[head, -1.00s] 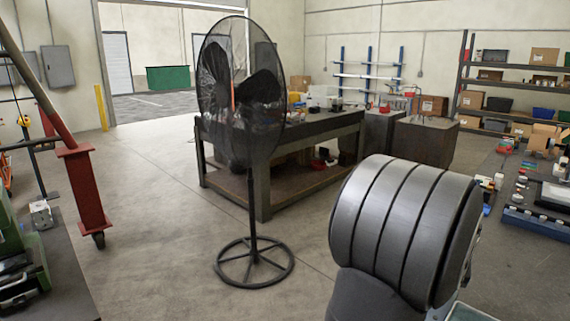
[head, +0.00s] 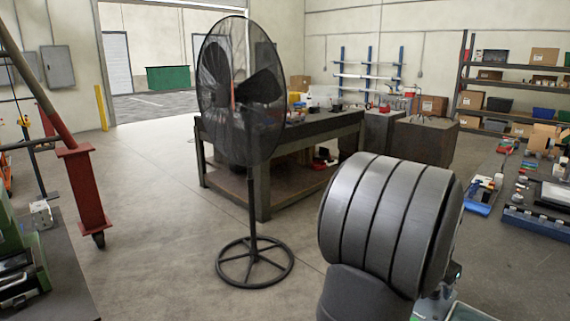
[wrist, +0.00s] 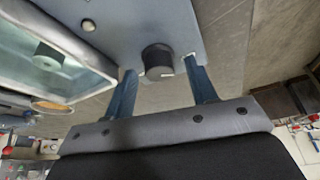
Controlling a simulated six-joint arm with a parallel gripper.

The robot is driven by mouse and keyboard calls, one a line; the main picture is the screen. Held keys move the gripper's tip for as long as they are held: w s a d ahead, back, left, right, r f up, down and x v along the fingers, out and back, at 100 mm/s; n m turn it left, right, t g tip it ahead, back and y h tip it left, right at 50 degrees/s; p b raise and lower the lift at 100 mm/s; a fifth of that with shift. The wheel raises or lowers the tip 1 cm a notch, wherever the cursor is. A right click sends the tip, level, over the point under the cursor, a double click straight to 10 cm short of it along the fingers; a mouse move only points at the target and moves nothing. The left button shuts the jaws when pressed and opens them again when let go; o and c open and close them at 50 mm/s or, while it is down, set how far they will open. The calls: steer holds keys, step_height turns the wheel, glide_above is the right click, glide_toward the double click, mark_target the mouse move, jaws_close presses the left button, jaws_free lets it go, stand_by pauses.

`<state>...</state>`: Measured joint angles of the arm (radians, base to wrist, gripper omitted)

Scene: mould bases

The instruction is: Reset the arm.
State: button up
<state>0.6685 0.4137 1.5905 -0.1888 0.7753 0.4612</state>
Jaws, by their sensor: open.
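My gripper (wrist: 160,66) shows in the wrist view with its two blue-grey fingers apart. A short dark cylinder (wrist: 157,58) shows between the fingertips, on or in front of a grey-blue surface (wrist: 140,20). I cannot tell whether the cylinder is between the fingers or beyond them. Nothing is seen clamped. In the head view my grey arm link fills the lower right and hides my gripper.
A pedestal fan (head: 252,205) stands on the floor left of my arm. Behind it is a dark workbench (head: 318,127). A table (head: 520,240) with several small items lies to the right. In the wrist view, a pale-rimmed tray (wrist: 85,57) is at left.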

steer(key=shift+w+m+g, duration=0.1)
steer(key=shift+m+g, duration=0.2)
steer(key=shift+m, duration=0.6)
steer(key=o, duration=1.1)
steer(key=shift+c, duration=0.2)
steer(key=shift+s+d+r, duration=0.2)
steer(key=shift+s+r, duration=0.05)
steer(key=shift+n+g+y, duration=0.5)
steer(key=shift+g, duration=0.2)
steer(key=s+d+r, duration=0.2)
steer(key=s+r, duration=0.1)
steer(key=s+d+r, duration=0.1)
steer(key=s+r, duration=0.1)
steer(key=shift+r, duration=0.25)
steer(key=s+r+n+y, duration=0.3)
steer(key=s+r, duration=0.4)
steer(key=r, duration=0.2)
step_height(320, 180, down, 10)
steer(key=shift+w, duration=0.1)
